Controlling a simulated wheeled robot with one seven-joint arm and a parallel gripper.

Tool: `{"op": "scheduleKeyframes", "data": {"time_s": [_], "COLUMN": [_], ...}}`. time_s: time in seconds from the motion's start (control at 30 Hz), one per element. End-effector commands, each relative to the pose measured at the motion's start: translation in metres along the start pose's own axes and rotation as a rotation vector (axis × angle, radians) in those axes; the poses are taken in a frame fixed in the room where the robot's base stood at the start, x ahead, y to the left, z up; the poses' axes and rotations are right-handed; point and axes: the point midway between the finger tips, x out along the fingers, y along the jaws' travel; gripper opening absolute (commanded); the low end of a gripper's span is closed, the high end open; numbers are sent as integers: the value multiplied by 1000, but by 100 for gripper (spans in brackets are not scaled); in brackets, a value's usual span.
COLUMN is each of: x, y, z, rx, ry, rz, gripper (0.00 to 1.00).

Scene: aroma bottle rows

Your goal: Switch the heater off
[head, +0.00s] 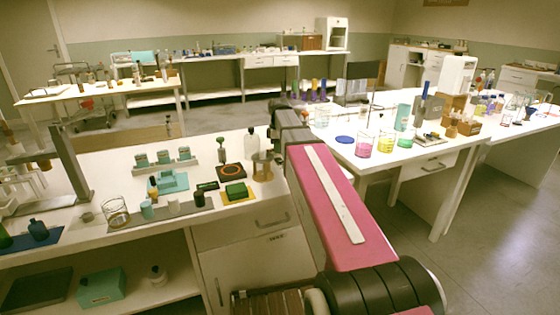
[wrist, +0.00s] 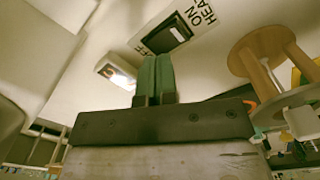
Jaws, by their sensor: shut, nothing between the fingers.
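A dark switch (wrist: 172,32) in a white panel shows ahead of my gripper in the wrist view. Printed letters (wrist: 203,14) beside it read "ON" and part of "HEA", turned on their side. My gripper (wrist: 155,62) is shut and empty, its two green fingers pressed together. The fingertips appear just below the switch in the picture; whether they touch it I cannot tell. Which way the switch is set is unclear. In the head view, a dark plate with an orange ring (head: 230,171), possibly the heater, lies on the near bench. My arm hides the fingertips there.
A wooden spool-shaped stand (wrist: 262,62) is close on the right in the wrist view. Coloured beakers (head: 363,147) stand on the right bench.

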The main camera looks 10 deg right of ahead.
Motion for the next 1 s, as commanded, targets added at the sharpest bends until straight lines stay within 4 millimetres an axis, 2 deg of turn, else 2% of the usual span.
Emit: {"op": "scheduleKeyframes", "data": {"time_s": [0.6, 1.0], "x": [-41, -42], "y": [0, 0], "z": [0, 0], "rx": [0, 0], "ry": [0, 0], "rz": [0, 0], "gripper": [0, 0]}}
